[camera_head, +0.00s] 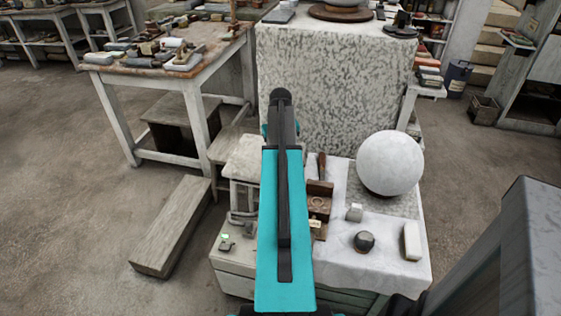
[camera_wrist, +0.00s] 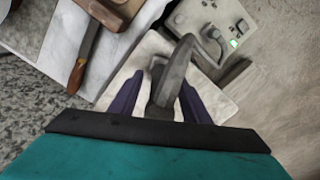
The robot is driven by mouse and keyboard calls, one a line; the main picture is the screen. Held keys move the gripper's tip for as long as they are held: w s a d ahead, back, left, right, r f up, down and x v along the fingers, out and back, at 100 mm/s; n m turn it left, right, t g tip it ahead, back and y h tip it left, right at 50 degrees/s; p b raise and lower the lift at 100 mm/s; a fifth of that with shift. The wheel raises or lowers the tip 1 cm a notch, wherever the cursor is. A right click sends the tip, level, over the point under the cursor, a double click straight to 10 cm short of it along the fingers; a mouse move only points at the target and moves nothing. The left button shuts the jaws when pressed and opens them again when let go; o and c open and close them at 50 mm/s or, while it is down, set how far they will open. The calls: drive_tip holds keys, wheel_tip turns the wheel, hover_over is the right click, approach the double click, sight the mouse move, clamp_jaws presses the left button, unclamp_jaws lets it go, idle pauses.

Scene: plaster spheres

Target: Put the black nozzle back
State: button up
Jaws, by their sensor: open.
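A dark grey, bent piece that looks like the black nozzle (camera_wrist: 168,84) shows in the wrist view over a pale slab (camera_wrist: 208,88). My gripper (camera_wrist: 160,93) has its two dark purple fingers spread, one on each side of this piece. The fingers look apart from it, though contact is hard to judge. The lower end of the piece is hidden by my wrist. In the head view my own teal arm covers the gripper, and I cannot make out the nozzle there.
A pale box with a green light (camera_wrist: 218,22) lies close beyond the nozzle. A wooden-handled tool (camera_wrist: 77,76) and brown block (camera_wrist: 118,8) lie to its left.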

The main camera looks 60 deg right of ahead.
wheel_tip(320, 180, up, 9)
drive_tip(key=shift+r, duration=0.15)
idle(0.4)
idle(0.7)
